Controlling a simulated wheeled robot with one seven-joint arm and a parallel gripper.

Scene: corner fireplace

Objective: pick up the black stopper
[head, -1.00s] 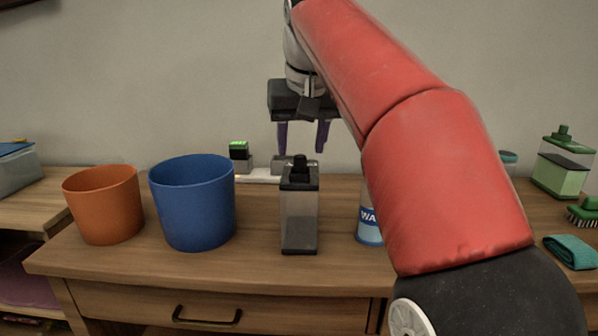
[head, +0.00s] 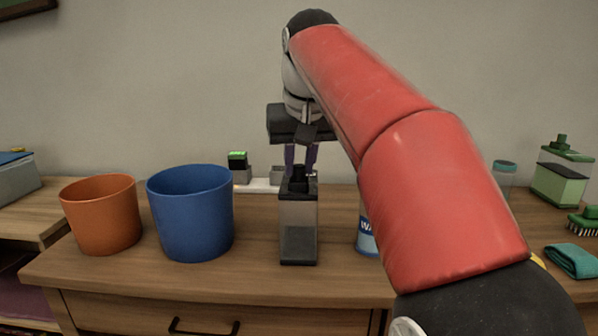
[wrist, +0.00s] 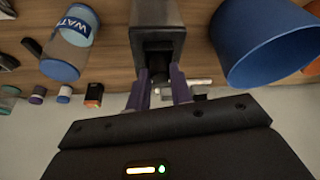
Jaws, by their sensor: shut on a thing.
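The black stopper (head: 298,184) sits at the top of a clear, dark-tinted container (head: 298,222) that stands upright on the wooden desk. My gripper (head: 300,172) points down from above, with its purple fingers on either side of the stopper's knob. It is shut on the stopper. In the wrist view, the fingers of my gripper (wrist: 159,90) close in at the dark mouth of the container (wrist: 158,22). The stopper lies in shadow between them, so its outline is hard to make out. I cannot tell whether it is lifted at all.
A blue bucket (head: 190,215) and an orange bucket (head: 101,215) stand left of the container. A blue-labelled water bottle (head: 367,232) stands to the right, partly behind my arm. A low white rack (head: 254,186) lies behind. Bare desk surrounds the container's front.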

